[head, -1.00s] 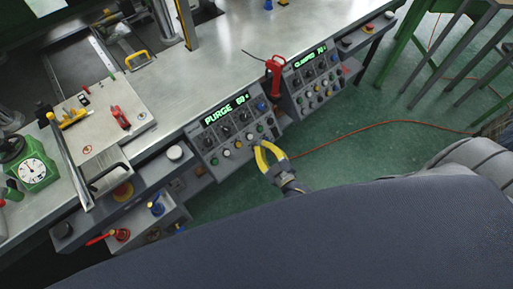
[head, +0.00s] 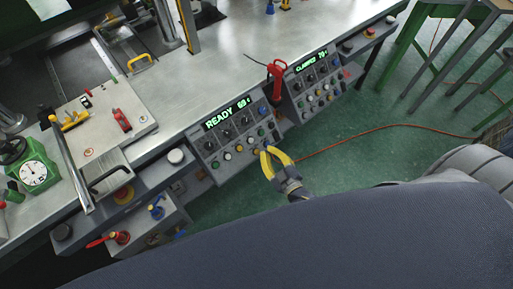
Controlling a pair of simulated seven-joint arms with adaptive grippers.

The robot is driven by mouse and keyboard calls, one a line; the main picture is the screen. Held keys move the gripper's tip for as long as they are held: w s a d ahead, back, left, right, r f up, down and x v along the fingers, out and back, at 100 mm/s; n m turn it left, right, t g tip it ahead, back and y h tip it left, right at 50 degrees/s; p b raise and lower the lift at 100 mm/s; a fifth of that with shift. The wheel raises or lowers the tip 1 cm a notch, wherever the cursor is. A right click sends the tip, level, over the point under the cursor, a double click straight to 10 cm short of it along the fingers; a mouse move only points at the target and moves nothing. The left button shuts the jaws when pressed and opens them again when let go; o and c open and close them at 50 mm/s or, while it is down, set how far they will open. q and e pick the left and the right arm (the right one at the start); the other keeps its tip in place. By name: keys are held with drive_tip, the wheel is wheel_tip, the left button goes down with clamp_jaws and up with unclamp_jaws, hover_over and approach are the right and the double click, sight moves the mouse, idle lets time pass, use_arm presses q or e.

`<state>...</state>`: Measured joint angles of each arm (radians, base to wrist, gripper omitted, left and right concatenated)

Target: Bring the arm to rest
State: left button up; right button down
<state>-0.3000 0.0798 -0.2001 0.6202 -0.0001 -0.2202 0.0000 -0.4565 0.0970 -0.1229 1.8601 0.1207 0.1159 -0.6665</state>
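My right gripper (head: 273,158) has yellow fingers and a dark wrist. It is over the front of the left control panel (head: 235,130), near its lower right buttons. The fingers are apart with nothing visible between them. Whether a fingertip touches a button I cannot tell. The panel's green display (head: 226,113) reads READY with a number after it. A second control panel (head: 318,85) to the right shows CLAMPED in green. My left gripper is not in view.
A red-handled tool (head: 276,78) stands between the panels. Green floor (head: 400,152) with an orange cable lies to the right. Levers (head: 118,238) project at lower left.

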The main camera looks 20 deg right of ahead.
drive_tip(key=s+f+m+g, duration=0.1)
drive_tip(key=s+f+g, duration=0.25)
drive_tip(key=f, duration=0.65)
drive_tip(key=s+d+f+m+g+h, duration=0.1)
drive_tip(key=s+f+g, duration=0.1)
drive_tip(key=s+f, duration=0.5)
drive_tip(key=s+f+m+g, duration=0.1)
drive_tip(key=s+f+g, duration=0.15)
drive_tip(key=f, duration=0.95)
drive_tip(key=s+d+f+g, duration=0.2)
drive_tip(key=s+f+g, duration=0.1)
drive_tip(key=s+f, duration=0.6)
drive_tip(key=s+d+f+g+h, duration=0.1)
drive_tip(key=s+f+g, duration=0.3)
drive_tip(key=s+f, duration=0.5)
drive_tip(key=shift+s+d+f+m+g, duration=0.35)
drive_tip(key=shift+s+d, duration=0.55)
drive_tip(key=shift+s, duration=3)
drive_tip(key=shift+r, duration=0.1)
